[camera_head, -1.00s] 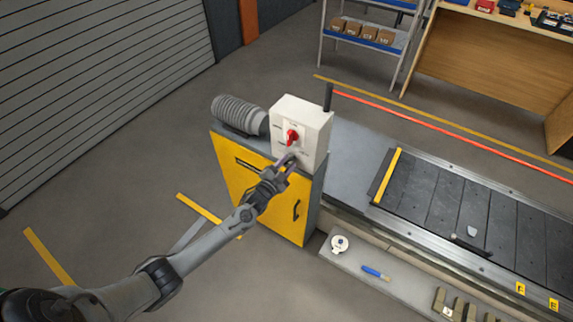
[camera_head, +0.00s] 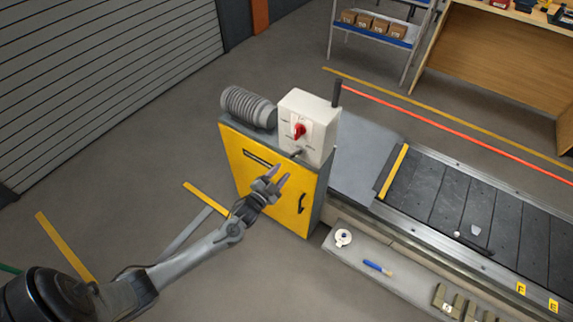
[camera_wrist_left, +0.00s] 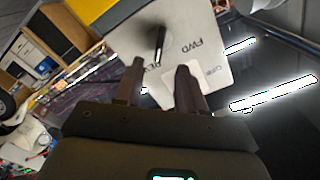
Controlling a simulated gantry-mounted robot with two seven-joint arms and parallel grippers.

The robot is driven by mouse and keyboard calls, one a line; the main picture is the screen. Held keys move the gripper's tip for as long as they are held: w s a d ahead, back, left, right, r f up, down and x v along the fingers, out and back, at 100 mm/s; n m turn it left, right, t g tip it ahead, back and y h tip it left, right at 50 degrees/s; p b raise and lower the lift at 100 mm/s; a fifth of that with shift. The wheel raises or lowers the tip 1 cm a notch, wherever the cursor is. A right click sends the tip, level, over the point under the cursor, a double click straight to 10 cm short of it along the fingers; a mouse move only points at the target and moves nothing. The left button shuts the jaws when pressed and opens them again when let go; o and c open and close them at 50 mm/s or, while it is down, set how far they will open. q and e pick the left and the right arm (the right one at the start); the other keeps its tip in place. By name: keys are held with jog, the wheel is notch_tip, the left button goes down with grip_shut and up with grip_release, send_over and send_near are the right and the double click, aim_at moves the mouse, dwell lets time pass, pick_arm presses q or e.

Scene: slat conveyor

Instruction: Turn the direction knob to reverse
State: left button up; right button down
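The direction knob (camera_head: 297,152) is a small dark lever low on the front of the white control box (camera_head: 318,107). In the left wrist view the knob (camera_wrist_left: 159,42) stands out from a white face with the letters FWD beside it and a second label partly hidden by a finger. Which label it points to I cannot tell. A red rotary switch (camera_head: 299,131) sits above it. My left gripper (camera_head: 280,176) is open and empty, below and in front of the box, apart from the knob. Its two fingers (camera_wrist_left: 160,85) show a clear gap. My right gripper is not in view.
The box stands on a yellow cabinet (camera_head: 240,165) beside a ribbed grey motor (camera_head: 248,107). The slat conveyor (camera_head: 460,205) runs off to the right. A ledge (camera_head: 350,258) holds a tape roll (camera_head: 343,238) and a blue-handled tool (camera_head: 377,267). Floor at left is mostly clear.

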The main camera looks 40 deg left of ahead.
pick_arm(q)
jog(key=shift+s+d, duration=0.15)
jog(key=shift+s, duration=0.9)
jog(key=shift+f, duration=0.1)
jog(key=s+d+f+n+g+h, duration=0.1)
jog(key=s+d+f+n+g, duration=0.2)
jog(key=s+d, duration=0.85)
jog(key=s+d+r+n+g+h, duration=0.1)
jog(key=s+d+r+g, duration=0.25)
jog(key=s+g, duration=0.35)
jog(key=s+d+r+n+g, duration=0.1)
jog(key=s+d+r+g, duration=0.1)
jog(key=s+r+g, duration=0.45)
notch_tip(320, 180, up, 27)
jog(key=s+t+p, duration=0.2)
jog(key=p, duration=2.6)
jog(key=shift+d+p, duration=0.15)
jog(key=shift+p, duration=0.2)
